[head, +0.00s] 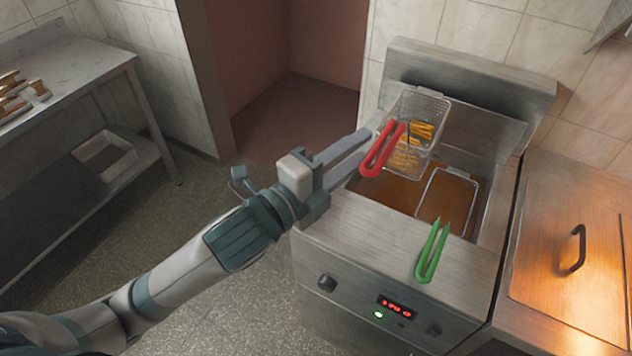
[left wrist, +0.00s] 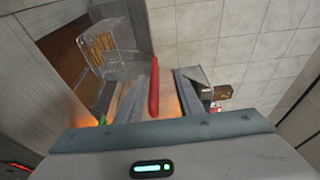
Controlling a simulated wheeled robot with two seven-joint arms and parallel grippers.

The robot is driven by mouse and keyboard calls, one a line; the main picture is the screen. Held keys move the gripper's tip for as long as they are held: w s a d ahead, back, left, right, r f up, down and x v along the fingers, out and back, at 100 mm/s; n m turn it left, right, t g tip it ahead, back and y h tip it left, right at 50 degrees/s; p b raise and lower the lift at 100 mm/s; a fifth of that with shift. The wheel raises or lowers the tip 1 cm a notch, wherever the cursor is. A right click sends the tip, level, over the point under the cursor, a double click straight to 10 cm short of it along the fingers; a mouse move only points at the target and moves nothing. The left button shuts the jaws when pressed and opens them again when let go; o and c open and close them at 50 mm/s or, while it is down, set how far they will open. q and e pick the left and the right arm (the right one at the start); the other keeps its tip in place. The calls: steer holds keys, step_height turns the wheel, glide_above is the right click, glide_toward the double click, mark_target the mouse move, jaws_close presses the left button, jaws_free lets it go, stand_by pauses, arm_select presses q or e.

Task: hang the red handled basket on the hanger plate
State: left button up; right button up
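The red handled basket (head: 419,108) is a wire basket with fries in it, up above the oil at the left side of the fryer. Its back rim is at the metal hanger plate (head: 480,76) behind the fryer; I cannot tell whether it is hooked there. Its red handle (head: 378,157) points toward the front left. My left gripper (head: 368,146) is open at the handle. In the left wrist view the red handle (left wrist: 154,90) lies between the fingers, close to the left one, with a gap to the right one. My right gripper is out of view.
A second basket (head: 447,194) with a green handle (head: 431,252) sits in the oil at the right. A steel cover with a dark handle (head: 573,250) is right of the fryer. A steel table (head: 70,70) stands at the far left. The floor between is clear.

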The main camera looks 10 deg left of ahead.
arm_select(q)
steer(key=p+v, duration=0.8)
steer(key=v, duration=0.1)
steer(key=shift+p, duration=0.4)
stand_by(0.4)
